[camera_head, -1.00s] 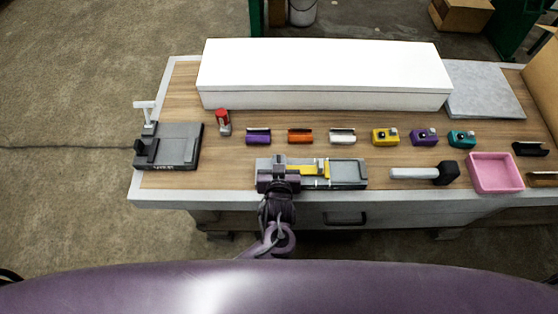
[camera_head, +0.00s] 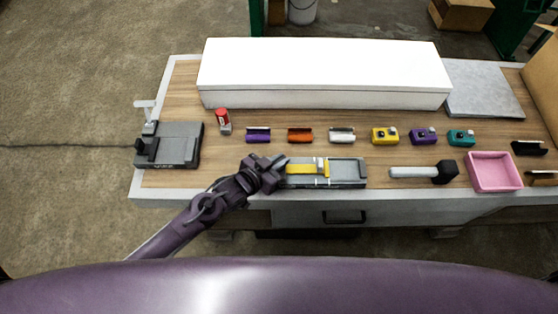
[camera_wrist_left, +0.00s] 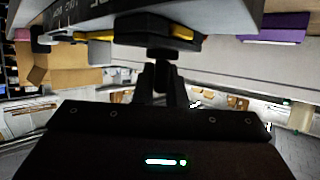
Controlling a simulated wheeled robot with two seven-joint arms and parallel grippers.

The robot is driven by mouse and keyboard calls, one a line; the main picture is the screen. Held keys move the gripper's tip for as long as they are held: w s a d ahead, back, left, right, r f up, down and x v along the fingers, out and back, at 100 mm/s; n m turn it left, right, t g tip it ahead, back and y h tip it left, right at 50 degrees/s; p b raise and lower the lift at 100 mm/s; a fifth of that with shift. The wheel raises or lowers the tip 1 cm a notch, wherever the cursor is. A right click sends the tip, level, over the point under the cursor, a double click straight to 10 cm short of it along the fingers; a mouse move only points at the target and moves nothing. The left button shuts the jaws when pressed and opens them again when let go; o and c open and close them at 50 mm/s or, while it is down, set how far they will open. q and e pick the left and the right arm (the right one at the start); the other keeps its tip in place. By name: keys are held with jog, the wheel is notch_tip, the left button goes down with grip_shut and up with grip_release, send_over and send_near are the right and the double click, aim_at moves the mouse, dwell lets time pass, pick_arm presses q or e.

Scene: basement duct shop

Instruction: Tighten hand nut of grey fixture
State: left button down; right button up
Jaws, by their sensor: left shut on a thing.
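The grey fixture (camera_head: 347,172) lies near the front edge of the bench, with a yellow part (camera_head: 303,168) on it. My left gripper (camera_head: 281,163) is at the fixture's left end, its arm coming in from the lower left. In the left wrist view the gripper's dark fingers (camera_wrist_left: 160,84) are shut on the dark hand nut (camera_wrist_left: 162,55), which sticks out from the fixture (camera_wrist_left: 215,14). The yellow part (camera_wrist_left: 180,32) shows beside it there. In the head view my gripper hides the nut. My right gripper is not in view.
A dark grey device (camera_head: 180,146) stands at the bench's left, a red-topped can (camera_head: 222,118) behind. Several coloured pieces line the middle, such as an orange one (camera_head: 300,136). A hammer (camera_head: 415,173) and pink tray (camera_head: 494,172) lie right. A long white box (camera_head: 325,80) fills the back.

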pick_arm(q)
jog(key=shift+w+a+f+m+g+h+b, duration=0.1)
jog(key=shift+w+m+g+h+b, duration=0.05)
jog(key=shift+m+g+h+b, duration=0.65)
jog(key=m+g+h+b, duration=0.1)
jog(key=m+g+b, duration=0.2)
jog(key=b, duration=0.1)
jog(key=m+g+h+b, duration=0.1)
jog(key=m+g+b, duration=0.2)
jog(key=b, duration=0.1)
jog(key=shift+f+m+g+h, duration=0.1)
jog(key=shift+m+g+h, duration=0.3)
jog(key=shift+r+m+g+b, duration=0.25)
jog(key=shift+m+g+b, duration=0.5)
jog(key=shift+b, duration=0.45)
jog(key=c, duration=1.5)
grip_release()
